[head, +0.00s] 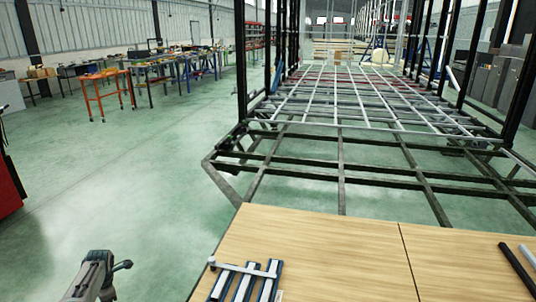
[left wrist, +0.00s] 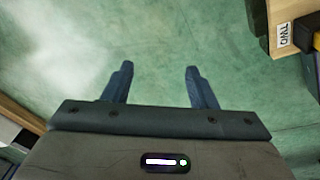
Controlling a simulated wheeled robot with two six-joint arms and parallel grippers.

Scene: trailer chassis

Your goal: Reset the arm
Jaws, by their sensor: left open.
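My left gripper (left wrist: 158,72) shows in the left wrist view with its two dark blue fingers spread apart. Nothing is between the fingers, and only green floor shows beyond them. My right arm and gripper are in neither view.
Blue and white metal pieces (head: 245,283) lie on the table's front left part. Black and grey bars (head: 518,270) lie at its right. The trailer chassis frame (head: 340,170) stands behind the table. Open green floor (head: 120,180) lies to the left.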

